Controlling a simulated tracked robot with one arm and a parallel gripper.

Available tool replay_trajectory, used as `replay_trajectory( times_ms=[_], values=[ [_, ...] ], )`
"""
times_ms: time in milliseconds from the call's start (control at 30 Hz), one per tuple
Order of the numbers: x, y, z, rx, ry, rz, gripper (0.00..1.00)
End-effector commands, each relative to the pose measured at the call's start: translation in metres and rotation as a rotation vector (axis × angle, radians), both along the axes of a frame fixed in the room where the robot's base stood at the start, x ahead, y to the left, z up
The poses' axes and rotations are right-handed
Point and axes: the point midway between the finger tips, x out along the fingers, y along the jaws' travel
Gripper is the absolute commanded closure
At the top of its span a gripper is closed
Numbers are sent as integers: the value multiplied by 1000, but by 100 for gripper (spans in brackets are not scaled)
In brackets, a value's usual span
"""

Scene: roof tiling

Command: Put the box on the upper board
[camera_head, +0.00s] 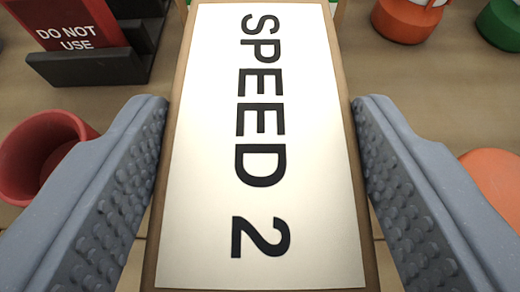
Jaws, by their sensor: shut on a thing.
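A long box (262,150) with a white top face reading "SPEED 2" and brown edges fills the middle of the head camera view. Its lettering runs down the picture. My gripper (260,105) is shut on the box, with one grey studded jaw along its left side and the other along its right side. The near end of the box runs to the bottom edge of the view. The box hides what lies under it. I cannot make out the upper board in this view.
A red "DO NOT USE" block (72,28) sits in a black holder (100,68) at the upper left. A red cup-like thing (40,150) is left of my gripper. An orange round thing (497,175) is at the right, with orange and green ones at the upper right.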

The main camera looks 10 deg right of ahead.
Motion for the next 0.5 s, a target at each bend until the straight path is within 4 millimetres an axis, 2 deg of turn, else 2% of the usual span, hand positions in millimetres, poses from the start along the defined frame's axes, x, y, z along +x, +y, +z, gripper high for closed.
replay_trajectory(
  times_ms=[33,67,100,133,500],
  values=[
    [0,0,-1,0,-2,0,100],
    [0,0,-1,0,-1,0,38],
    [0,0,0,-1,-1,0,27],
    [0,0,-1,0,-1,0,22],
    [-2,0,2,0,0,-1,22]
  ],
)
